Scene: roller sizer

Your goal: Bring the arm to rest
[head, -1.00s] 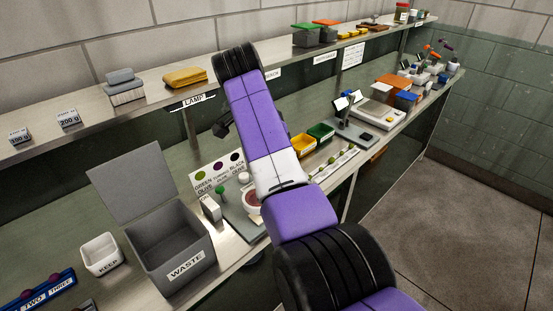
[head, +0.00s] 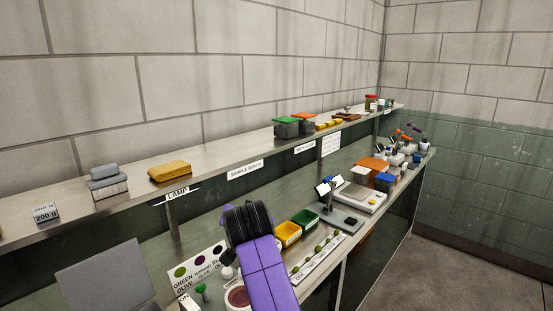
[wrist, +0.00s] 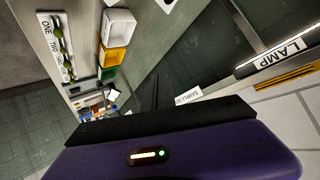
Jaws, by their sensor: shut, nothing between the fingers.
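My purple arm (head: 265,272) with its black joint (head: 248,221) rises from the bottom middle of the head view, in front of the bench. The gripper itself is mostly hidden behind the arm there; a small dark part shows left of the joint. In the wrist view my gripper (wrist: 156,92) shows as thin dark fingers close together, shut and empty, with bench surface behind them. Nothing is seen touching the fingers.
The shelf carries a yellow sponge (head: 170,171) and a grey-lidded box (head: 108,182). On the bench are a yellow bin (head: 287,233), a green bin (head: 305,220), an olive strip (head: 318,258) and a scale (head: 358,196). A white bin (wrist: 119,27) shows in the wrist view.

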